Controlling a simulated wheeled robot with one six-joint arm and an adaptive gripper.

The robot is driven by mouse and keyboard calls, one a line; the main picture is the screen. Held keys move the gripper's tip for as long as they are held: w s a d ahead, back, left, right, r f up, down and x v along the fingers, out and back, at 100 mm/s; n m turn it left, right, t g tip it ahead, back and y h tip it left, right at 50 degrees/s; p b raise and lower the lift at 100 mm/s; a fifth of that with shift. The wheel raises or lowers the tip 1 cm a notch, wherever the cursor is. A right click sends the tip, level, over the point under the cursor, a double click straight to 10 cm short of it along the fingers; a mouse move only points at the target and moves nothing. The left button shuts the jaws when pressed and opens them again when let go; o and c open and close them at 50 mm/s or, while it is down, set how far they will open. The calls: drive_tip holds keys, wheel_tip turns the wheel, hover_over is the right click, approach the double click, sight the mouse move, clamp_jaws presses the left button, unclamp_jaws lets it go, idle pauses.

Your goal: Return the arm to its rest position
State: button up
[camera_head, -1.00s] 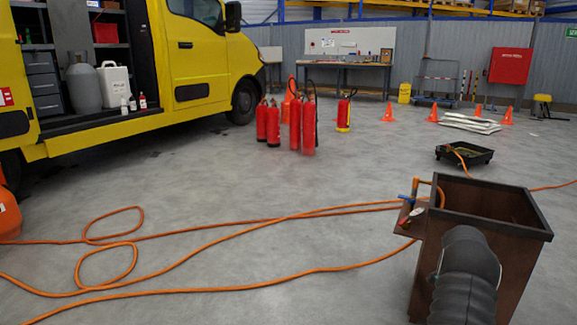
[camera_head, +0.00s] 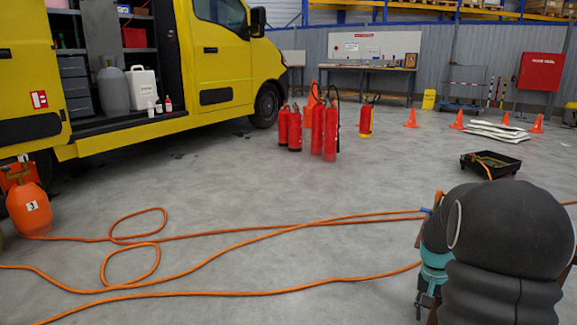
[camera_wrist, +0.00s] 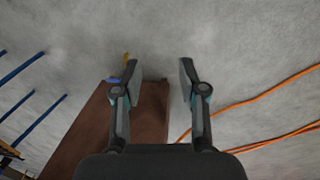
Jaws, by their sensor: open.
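My gripper (camera_wrist: 160,82) is open and empty in the wrist view, its two fingers apart. Between and beyond the fingers I see grey floor and part of the brown metal box (camera_wrist: 100,130). A small blue piece, probably the valve handle, shows just by the left finger. In the head view my dark arm with a teal band fills the lower right and hides nearly all of the box. Nothing is held.
An orange hose (camera_head: 220,240) loops across the floor from an orange gas cylinder (camera_head: 29,208). Red extinguishers (camera_head: 317,130) stand mid-floor. A black tray (camera_head: 491,164) lies behind my arm. A yellow van (camera_head: 185,55) stands at left. The middle floor is otherwise open.

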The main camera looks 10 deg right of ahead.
drive_tip(key=s+a+r+n+t+p, duration=0.3)
drive_tip(key=s+a+r, duration=0.5)
drive_tip(key=a+r, duration=0.3)
drive_tip(key=s+a+r+n+t+p, duration=0.3)
drive_tip(key=s+a+r, duration=0.6)
drive_tip(key=a, duration=0.7)
wheel_tip(320, 180, up, 3)
drive_tip(key=shift+s+a+r+n+t+y+p, duration=0.15)
drive_tip(key=shift+s+a+n+t+y+p, duration=0.35)
drive_tip(key=shift+n, duration=0.6)
